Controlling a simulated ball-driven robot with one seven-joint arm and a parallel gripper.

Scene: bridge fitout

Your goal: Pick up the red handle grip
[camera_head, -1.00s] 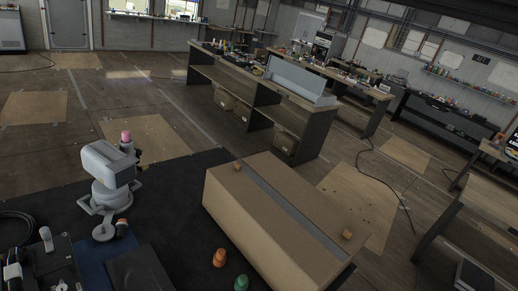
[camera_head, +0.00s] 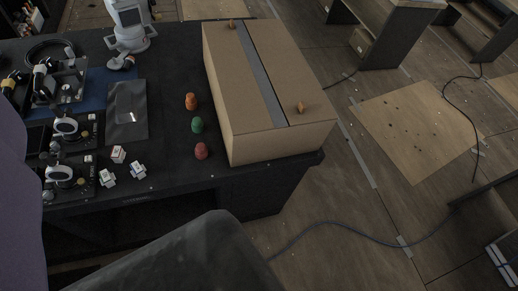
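The red handle grip (camera_head: 201,151) stands on the black table, near its front edge and just left of the large cardboard box. It is a small, rounded, dull red piece. A green grip (camera_head: 197,125) stands just behind it, and an orange grip (camera_head: 191,101) stands behind the green one. The three are in a loose row with gaps between them. Nothing covers the red grip. My gripper does not show in the view, so its fingers and anything in them cannot be seen.
The cardboard box (camera_head: 240,90) stands close on the right, with small orange-brown pieces on top. White blocks (camera_head: 118,154), a dark flat pad (camera_head: 127,112) and devices lie left. A dark grey shape (camera_head: 185,262) fills the bottom; a purple surface (camera_head: 20,210) covers the left edge.

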